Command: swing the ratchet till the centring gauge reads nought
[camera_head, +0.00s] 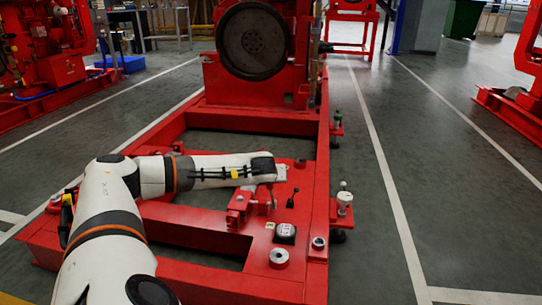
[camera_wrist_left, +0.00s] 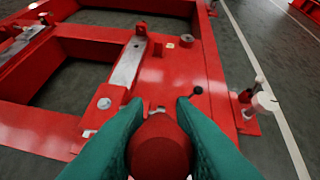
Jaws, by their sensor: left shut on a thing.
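My left gripper (camera_wrist_left: 157,106) has teal fingers shut around a red rounded grip (camera_wrist_left: 160,150) in the left wrist view. Whether this is the ratchet's handle I cannot tell, as the fingers hide most of it. In the head view my left arm reaches over the red base frame (camera_head: 205,281), and its end hides the hold. A small box with a pale dial (camera_head: 285,231), which looks like the centring gauge, sits on the frame's front right. Its reading is too small to make out. A short lever with a black knob (camera_head: 292,199) stands nearby, also in the wrist view (camera_wrist_left: 196,91). My right gripper is out of view.
A metal ring (camera_head: 278,257) sits in front of the dial. A large dark flywheel (camera_head: 252,41) stands behind.

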